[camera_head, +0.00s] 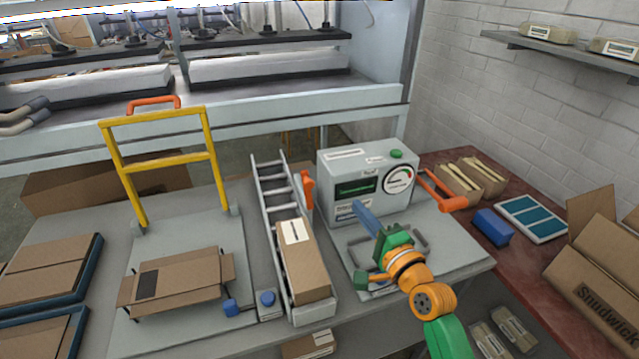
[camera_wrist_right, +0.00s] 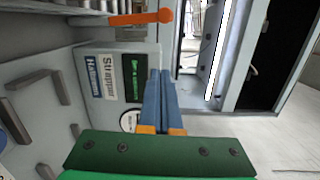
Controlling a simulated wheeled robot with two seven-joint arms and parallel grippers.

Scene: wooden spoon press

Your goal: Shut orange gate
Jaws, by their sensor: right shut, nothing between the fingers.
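An orange bar (camera_head: 307,190) stands upright between the roller chute and the left side of the grey machine; I take it for the orange gate. It also shows along the top of the right wrist view (camera_wrist_right: 130,19), with a rounded end. My right gripper (camera_head: 360,208) has its blue fingers shut and empty, in front of the machine's face and to the right of the bar, apart from it. The fingers (camera_wrist_right: 165,76) point at the machine in the wrist view. My left gripper is not in view.
A carton (camera_head: 305,268) lies on the roller chute (camera_head: 272,180). The grey machine (camera_head: 345,210) has an orange lever (camera_head: 441,190) on its right. A yellow frame with an orange handle (camera_head: 153,103) stands at the left over an open carton (camera_head: 180,280).

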